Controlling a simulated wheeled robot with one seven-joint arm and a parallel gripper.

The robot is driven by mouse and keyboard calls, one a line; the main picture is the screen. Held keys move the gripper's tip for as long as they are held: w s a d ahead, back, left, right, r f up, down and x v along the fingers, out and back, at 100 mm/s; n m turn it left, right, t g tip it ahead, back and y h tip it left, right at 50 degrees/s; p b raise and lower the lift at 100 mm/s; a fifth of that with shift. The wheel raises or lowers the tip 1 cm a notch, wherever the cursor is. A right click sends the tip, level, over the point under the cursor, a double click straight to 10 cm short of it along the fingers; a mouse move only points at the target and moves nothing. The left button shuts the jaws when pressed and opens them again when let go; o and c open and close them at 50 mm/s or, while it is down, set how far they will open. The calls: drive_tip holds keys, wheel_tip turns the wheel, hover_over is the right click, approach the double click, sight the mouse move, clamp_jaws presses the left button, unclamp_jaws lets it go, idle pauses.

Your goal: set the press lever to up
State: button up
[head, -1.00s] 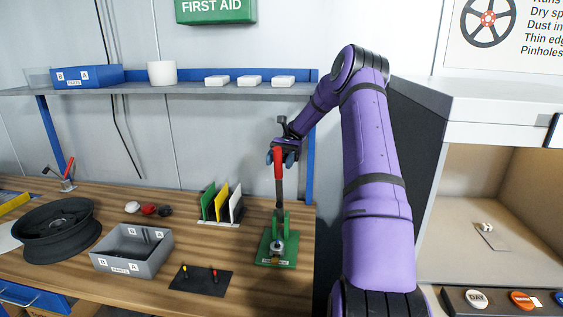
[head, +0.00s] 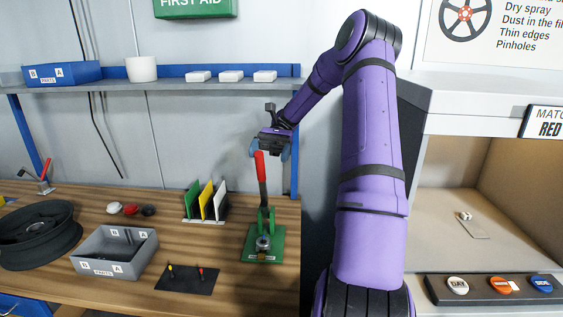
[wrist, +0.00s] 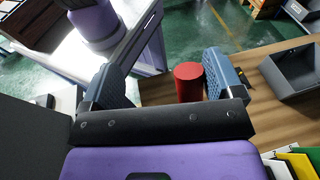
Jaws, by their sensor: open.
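The press lever has a red grip (head: 261,166) on a dark arm and stands nearly upright, its top leaning slightly left. It rises from a green press base (head: 263,245) on the bench. My gripper (head: 269,150) is open at the top of the red grip. In the wrist view the grip's round red end (wrist: 188,82) shows between my spread fingers (wrist: 165,82), closer to the right finger, with a gap on the left. The lower lever is hidden in the wrist view.
Green, yellow and white plates stand in a rack (head: 205,203) left of the press. A grey parts bin (head: 115,255), a dark mat (head: 187,279) and a black wheel (head: 40,235) lie further left. A shelf (head: 165,84) runs behind. A second red-handled lever (head: 46,168) is at far left.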

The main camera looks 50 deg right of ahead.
drive_tip(key=shift+o, duration=1.3)
drive_tip(key=s, duration=0.1)
drive_tip(key=s+a, duration=0.1)
drive_tip(key=s, duration=0.1)
drive_tip(key=s+a, duration=0.1)
drive_tip(key=shift+s+r, duration=0.25)
drive_tip(key=shift+s, duration=0.1)
drive_tip(key=s, duration=0.3)
drive_tip(key=shift+a+r, duration=0.2)
drive_tip(key=shift+r, duration=0.05)
drive_tip(key=c, duration=0.5)
drive_tip(key=shift+s+a, duration=0.45)
drive_tip(key=shift+w+a, duration=0.1)
